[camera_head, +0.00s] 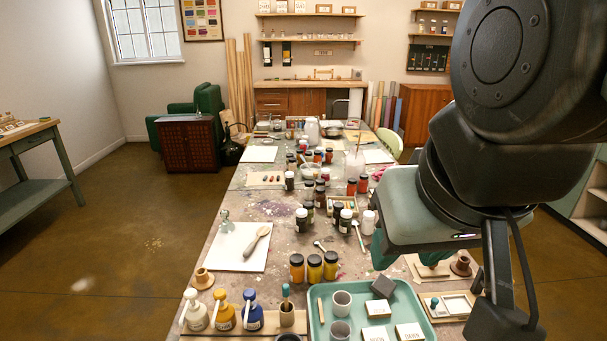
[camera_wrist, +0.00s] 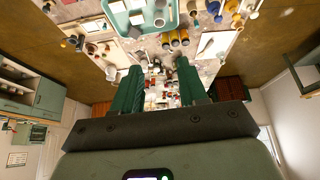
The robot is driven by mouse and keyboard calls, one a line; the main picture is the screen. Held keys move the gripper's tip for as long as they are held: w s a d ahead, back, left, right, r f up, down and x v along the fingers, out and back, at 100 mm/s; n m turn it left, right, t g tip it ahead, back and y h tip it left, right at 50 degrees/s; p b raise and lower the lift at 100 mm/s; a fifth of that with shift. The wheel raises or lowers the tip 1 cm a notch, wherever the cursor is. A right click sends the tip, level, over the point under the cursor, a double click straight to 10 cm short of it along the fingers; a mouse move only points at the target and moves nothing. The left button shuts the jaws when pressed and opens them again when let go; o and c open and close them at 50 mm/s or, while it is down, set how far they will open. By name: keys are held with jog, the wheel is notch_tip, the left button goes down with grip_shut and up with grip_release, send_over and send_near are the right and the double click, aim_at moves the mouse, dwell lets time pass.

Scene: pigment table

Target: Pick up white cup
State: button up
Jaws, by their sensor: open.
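The whitish cup also shows small at the top of the wrist view (camera_wrist: 159,21). My gripper (camera_head: 402,262) has green fingers and hangs above the table, behind and right of the cups, apart from them. In the wrist view the two fingers of my gripper (camera_wrist: 157,68) are spread with nothing between them. One finger is partly hidden by my arm in the head view.
The tray also holds a dark grey block (camera_head: 383,286) and labelled white blocks (camera_head: 376,309). Yellow jars (camera_head: 314,268) stand behind the tray, and a wooden holder (camera_head: 290,318) and pump bottles (camera_head: 224,311) stand to its left. The floor at left is clear.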

jog(key=o, duration=0.7)
jog(key=shift+o, duration=0.2)
jog(key=shift+w, duration=0.1)
